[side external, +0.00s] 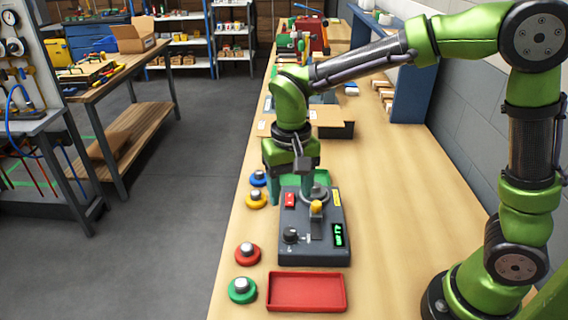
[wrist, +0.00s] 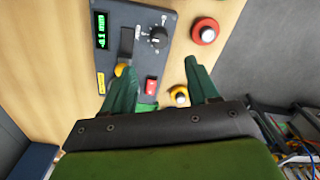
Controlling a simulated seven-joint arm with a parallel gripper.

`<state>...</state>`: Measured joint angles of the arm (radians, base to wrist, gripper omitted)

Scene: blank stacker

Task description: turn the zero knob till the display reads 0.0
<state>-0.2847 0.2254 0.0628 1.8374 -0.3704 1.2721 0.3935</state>
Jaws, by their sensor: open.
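The dark grey device (side external: 314,258) stands on the bench, with a round black knob (side external: 290,235) on its near left part. The knob also shows in the wrist view (wrist: 158,38), with a scale beside it. The green-lit display (side external: 338,234) is right of the knob; in the wrist view the display (wrist: 101,30) seems to show about -41, its other characters unclear. My gripper (side external: 290,197) is over the far part of the device, fingers pointing down. In the wrist view my gripper (wrist: 160,66) is open and empty, apart from the knob.
A yellow-tipped lever (side external: 316,206) and a red button (side external: 290,199) are on the device near my fingers. A red tray (side external: 306,308) lies in front. The bench right is clear.

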